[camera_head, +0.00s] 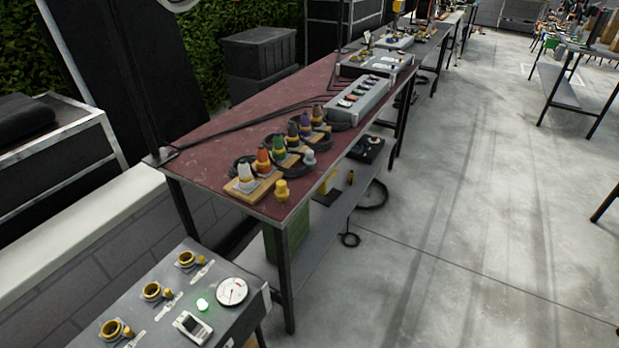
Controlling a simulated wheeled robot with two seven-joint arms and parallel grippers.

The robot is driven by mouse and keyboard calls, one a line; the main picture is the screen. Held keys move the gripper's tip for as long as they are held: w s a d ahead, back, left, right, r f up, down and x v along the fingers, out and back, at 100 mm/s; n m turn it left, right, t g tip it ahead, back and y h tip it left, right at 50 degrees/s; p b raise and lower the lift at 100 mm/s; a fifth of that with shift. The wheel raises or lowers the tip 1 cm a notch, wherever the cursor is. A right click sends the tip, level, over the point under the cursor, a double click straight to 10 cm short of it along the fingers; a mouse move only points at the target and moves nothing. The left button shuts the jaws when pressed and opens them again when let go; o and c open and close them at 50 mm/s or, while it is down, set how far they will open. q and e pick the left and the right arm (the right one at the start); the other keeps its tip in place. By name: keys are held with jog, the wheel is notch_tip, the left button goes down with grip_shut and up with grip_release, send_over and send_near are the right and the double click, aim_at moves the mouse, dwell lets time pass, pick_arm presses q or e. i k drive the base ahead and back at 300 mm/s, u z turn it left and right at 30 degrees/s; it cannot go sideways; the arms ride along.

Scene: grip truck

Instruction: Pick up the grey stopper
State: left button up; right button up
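A small grey stopper (309,158) stands upright on the red-brown tabletop (238,112), close to its right edge. A similar yellow stopper (282,190) stands nearer, by the front right corner. To the left of both runs a row of coloured plugs, with white (245,176), orange (263,160) and green (279,147) nearest. They sit on wooden blocks with black cables coiled around them. Neither of my grippers is in view.
A grey control box (170,300) with a gauge, a green light and yellow-ringed sockets stands in front. Black cables cross the tabletop. A grey socket box (360,100) stands farther back. A lower shelf (322,222) holds more items. The concrete floor (470,200) to the right is clear.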

aim_at(310, 161)
jog(key=k, duration=0.8)
jog(key=z, duration=0.8)
jog(key=i, duration=1.7)
jog(key=u, duration=1.05)
jog(key=i, duration=0.95)
jog(key=u, duration=1.1)
